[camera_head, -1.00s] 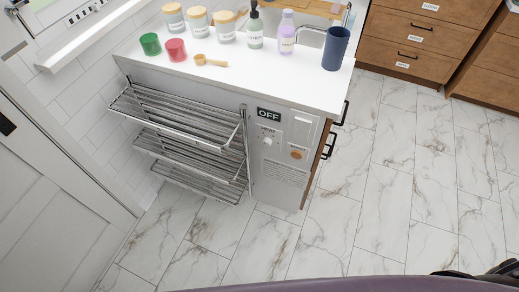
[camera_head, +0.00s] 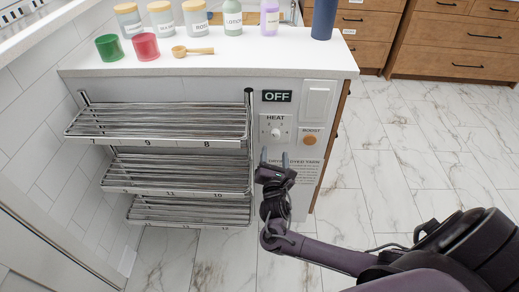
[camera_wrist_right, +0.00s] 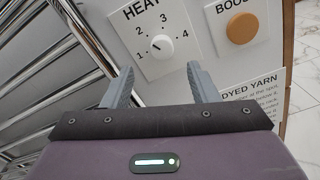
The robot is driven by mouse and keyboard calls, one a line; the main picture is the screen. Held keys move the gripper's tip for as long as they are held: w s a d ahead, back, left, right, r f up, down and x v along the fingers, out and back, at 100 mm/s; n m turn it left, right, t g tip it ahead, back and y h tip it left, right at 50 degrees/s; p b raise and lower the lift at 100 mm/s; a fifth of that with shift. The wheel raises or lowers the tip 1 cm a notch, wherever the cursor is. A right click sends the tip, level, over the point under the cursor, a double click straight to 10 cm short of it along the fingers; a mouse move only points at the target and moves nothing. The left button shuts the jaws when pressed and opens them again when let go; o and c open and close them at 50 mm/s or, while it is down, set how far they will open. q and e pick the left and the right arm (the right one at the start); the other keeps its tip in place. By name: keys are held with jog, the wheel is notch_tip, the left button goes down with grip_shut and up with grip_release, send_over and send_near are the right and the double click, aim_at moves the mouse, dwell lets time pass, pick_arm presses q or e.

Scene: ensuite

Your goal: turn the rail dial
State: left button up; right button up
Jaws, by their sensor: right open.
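The rail dial is a white knob (camera_head: 276,132) on a panel marked HEAT, on the end of the white counter unit. In the right wrist view the knob (camera_wrist_right: 162,46) has the numbers 1 to 4 around it, and its dark pointer mark is on the left side, near 1. A sign above it in the head view reads OFF (camera_head: 277,96). My right gripper (camera_head: 274,158) is open and empty, just below the dial and apart from it. In the right wrist view its two grey fingers (camera_wrist_right: 163,84) stand below the knob, one to each side. My left gripper is not in view.
A chrome towel rail (camera_head: 160,122) with several tiers is left of the panel. An orange BOOST button (camera_head: 309,140) and a white switch (camera_head: 316,102) are right of the dial. Jars, cups and a wooden scoop (camera_head: 192,51) stand on the counter. Marble floor is clear at right.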

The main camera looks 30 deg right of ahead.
aim_at(275, 137)
jog(key=b+x, duration=0.1)
jog(key=x, duration=0.5)
jog(key=shift+d+f, duration=0.1)
jog(key=shift+d, duration=0.15)
jog(key=shift+w+d, duration=0.25)
jog(key=shift+w, duration=0.25)
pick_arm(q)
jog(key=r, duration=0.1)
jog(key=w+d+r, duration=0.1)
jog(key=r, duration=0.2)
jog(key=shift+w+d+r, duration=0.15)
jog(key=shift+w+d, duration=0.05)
pick_arm(e)
jog(key=shift+c, duration=0.2)
jog(key=c, duration=0.9)
